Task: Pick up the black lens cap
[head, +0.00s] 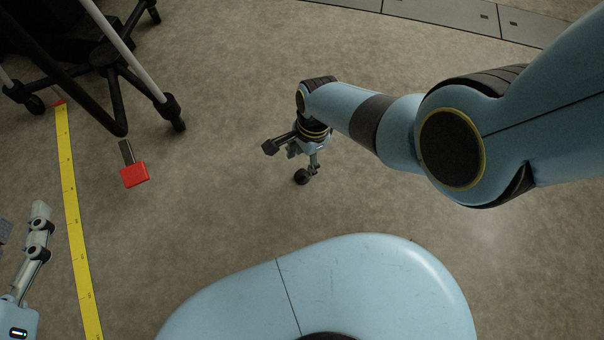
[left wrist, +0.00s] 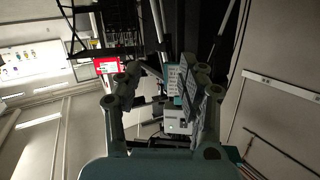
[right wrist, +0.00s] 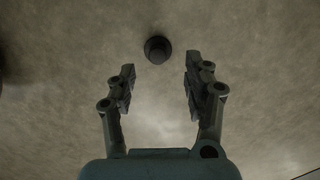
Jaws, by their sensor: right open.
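The black lens cap (head: 301,178) shows in the head view as a small dark round thing on the floor, right by the right gripper's fingers. In the right wrist view the lens cap (right wrist: 157,49) lies just past the fingertips, roughly midway between them. My right gripper (head: 291,158) is open and points down at the floor; in its wrist view the gripper (right wrist: 160,75) has nothing between its fingers. My left gripper (head: 22,226) is partly cut off at the head view's left edge. In the left wrist view the left gripper (left wrist: 163,80) has its fingers apart and empty.
A yellow measuring tape (head: 74,215) runs along the floor at left. A red-and-black object (head: 133,175) lies beside it. A wheeled black stand (head: 105,60) fills the upper left. Floor around the lens cap is clear. A pale floor panel strip (head: 440,14) crosses the top.

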